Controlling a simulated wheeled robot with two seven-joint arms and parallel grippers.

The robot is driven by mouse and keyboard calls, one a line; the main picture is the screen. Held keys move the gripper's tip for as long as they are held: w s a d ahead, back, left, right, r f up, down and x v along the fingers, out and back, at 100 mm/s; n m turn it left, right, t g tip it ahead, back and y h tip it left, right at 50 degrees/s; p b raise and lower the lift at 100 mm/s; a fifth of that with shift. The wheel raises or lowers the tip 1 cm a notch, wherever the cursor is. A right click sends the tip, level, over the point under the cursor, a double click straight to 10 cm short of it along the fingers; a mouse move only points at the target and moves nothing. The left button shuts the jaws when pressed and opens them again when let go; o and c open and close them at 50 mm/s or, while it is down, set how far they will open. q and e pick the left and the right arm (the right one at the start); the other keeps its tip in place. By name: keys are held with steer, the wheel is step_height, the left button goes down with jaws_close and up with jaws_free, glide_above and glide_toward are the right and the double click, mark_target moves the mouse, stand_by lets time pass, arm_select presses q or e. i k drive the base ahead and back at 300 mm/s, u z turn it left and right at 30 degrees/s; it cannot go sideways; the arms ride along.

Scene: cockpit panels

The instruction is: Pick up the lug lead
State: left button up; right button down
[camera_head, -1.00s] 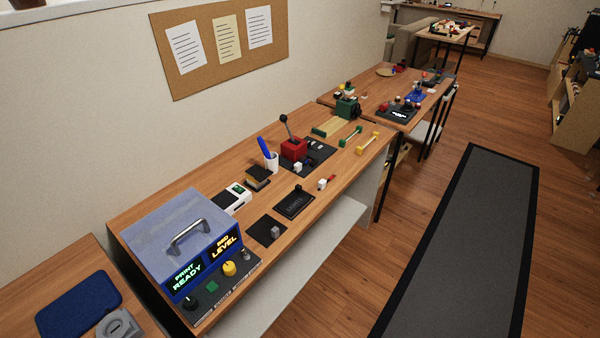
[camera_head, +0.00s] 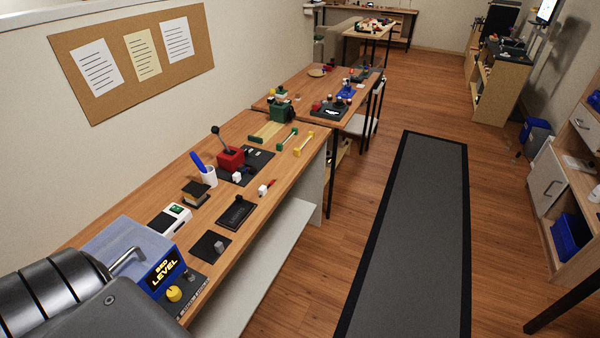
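I cannot single out the lug lead with certainty at this size. Two short bar-like pieces with thicker ends lie on the long wooden bench, a green one (camera_head: 287,139) and a yellow one (camera_head: 303,144), side by side near its far right end. A small white block with a red part (camera_head: 265,189) lies nearer, by the bench's front edge. Dark grey and black links of my own arm fill the lower left corner. Neither gripper shows in the view.
The bench also holds a red lever box (camera_head: 230,158), a white cup with a blue item (camera_head: 208,177), a black tray (camera_head: 236,213) and a blue panel box (camera_head: 165,272), partly hidden by my arm. A dark floor mat (camera_head: 408,235) and open wood floor lie to the right.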

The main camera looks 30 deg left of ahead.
mark_target(238, 176)
steer(key=z, duration=0.15)
steer(key=i, duration=3.2)
steer(key=u, duration=2.7)
